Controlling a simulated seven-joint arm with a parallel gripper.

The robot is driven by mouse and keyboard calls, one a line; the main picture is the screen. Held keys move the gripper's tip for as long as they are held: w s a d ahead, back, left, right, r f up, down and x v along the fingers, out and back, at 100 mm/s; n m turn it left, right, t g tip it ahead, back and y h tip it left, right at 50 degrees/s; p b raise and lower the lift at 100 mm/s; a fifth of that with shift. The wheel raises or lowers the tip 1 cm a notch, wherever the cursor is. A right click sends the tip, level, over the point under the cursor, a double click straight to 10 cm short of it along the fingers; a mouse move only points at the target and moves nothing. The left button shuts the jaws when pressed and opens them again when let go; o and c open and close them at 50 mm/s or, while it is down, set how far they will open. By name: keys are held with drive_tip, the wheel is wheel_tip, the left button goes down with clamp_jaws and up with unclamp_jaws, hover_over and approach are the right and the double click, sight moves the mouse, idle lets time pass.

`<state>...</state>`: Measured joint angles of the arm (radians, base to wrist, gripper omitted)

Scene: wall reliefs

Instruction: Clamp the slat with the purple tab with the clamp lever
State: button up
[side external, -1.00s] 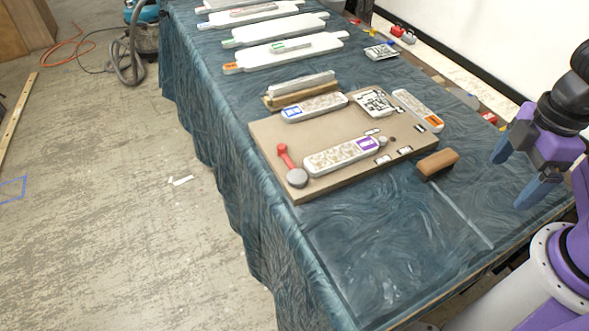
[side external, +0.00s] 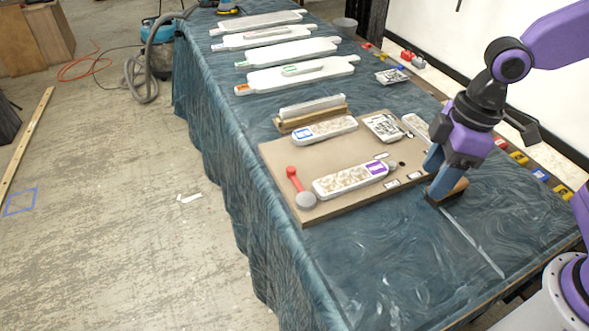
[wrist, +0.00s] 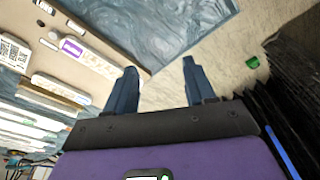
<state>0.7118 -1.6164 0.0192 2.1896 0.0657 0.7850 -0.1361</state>
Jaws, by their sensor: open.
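The slat with the purple tab (side external: 345,183) lies on the tan board (side external: 285,157), its purple tab at the right end. It also shows in the wrist view (wrist: 90,56). The clamp lever (side external: 293,180), with a red handle and a round grey knob, stands on the board just left of the slat's left end; its handle points away from the slat. My gripper (side external: 436,172) is open and empty, right of the board in the side view, overlapping the wooden handle. In the wrist view my fingers (wrist: 159,68) are apart with nothing between them.
A tool with a wooden handle (side external: 461,187) and long thin rod (side external: 472,241) lies right of the board. Several white slats lie farther back.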

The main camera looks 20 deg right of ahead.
drive_tip(key=w+a+f+m+t+y, duration=0.1)
drive_tip(key=w+a, duration=0.2)
drive_tip(key=w, duration=0.4)
drive_tip(key=w+a+f, duration=0.1)
drive_tip(key=w+a, duration=0.2)
drive_tip(key=w, duration=0.3)
drive_tip(key=m+t, duration=0.1)
drive_tip(key=t, duration=0.1)
approach(293, 168)
drive_tip(key=shift+y, duration=0.3)
drive_tip(key=x, duration=0.9)
drive_tip(key=shift+f, duration=0.15)
drive_tip(key=shift+d, duration=0.15)
clamp_jaws()
